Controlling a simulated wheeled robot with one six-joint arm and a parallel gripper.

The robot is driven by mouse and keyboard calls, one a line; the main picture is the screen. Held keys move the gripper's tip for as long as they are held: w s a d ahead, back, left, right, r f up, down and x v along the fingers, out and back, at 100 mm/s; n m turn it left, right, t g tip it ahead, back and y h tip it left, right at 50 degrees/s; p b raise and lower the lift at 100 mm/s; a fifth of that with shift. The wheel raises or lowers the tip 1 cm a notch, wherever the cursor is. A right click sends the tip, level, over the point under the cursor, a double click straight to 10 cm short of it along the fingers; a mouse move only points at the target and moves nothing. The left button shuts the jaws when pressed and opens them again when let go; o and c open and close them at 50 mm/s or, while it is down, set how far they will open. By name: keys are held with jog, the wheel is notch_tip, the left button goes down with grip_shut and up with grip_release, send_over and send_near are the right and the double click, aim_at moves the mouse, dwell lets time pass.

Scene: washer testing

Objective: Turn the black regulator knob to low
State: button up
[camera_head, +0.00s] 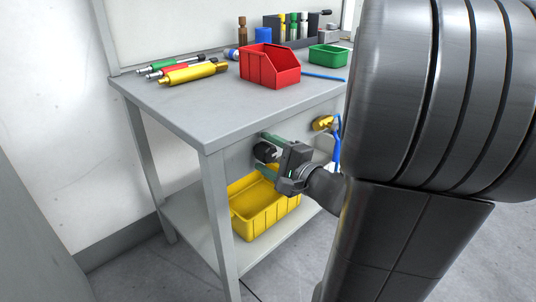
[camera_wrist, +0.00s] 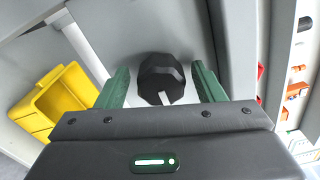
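The black regulator knob (camera_wrist: 160,78) is on the grey front panel under the table top. In the wrist view it sits between the two green fingers of my gripper (camera_wrist: 161,88), with a visible gap on both sides. A light pointer mark shows at its edge nearest the gripper body. In the head view the knob (camera_head: 264,152) is partly hidden by my gripper (camera_head: 270,154), whose fingers reach around it from the right. The gripper is open and does not appear to touch the knob.
A yellow bin (camera_head: 262,208) stands on the lower shelf below the knob. A brass fitting (camera_head: 323,123) with a blue hose is to the right on the panel. The table top (camera_head: 190,112) holds a red bin (camera_head: 268,70), a green bin (camera_head: 327,56) and several cylindrical tools (camera_head: 190,75).

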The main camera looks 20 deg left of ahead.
jog(key=p+v, duration=0.3)
jog(key=v, duration=1.1)
jog(key=shift+a, duration=0.15)
dwell(0.5)
jog(key=shift+b+x, duration=1.45)
jog(key=shift+x, duration=5.1)
